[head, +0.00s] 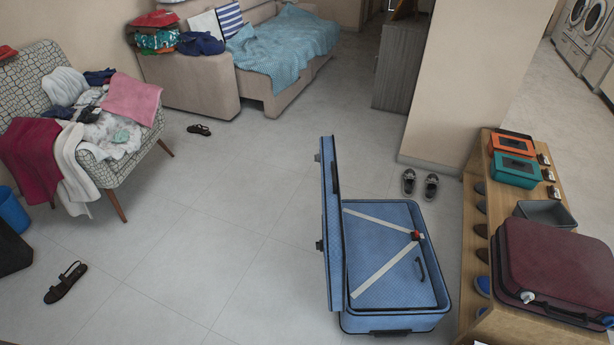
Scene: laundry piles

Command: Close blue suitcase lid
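The blue suitcase (392,322) stands open on the tiled floor, right of the picture's middle. Its lid (329,225) is hinged on the left side and stands roughly upright. The base lies flat, with pale crossed straps (384,268) and a small red buckle (416,235) across its blue patterned inside. Neither of my grippers shows in the head view, so I cannot see where they are relative to the lid.
A wooden shoe bench (520,325) with a maroon suitcase (556,267) stands close on the right. Grey shoes (420,185) lie behind the blue suitcase. A laundry-covered armchair (90,130) and a sandal (66,282) are left. The floor left of the lid is clear.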

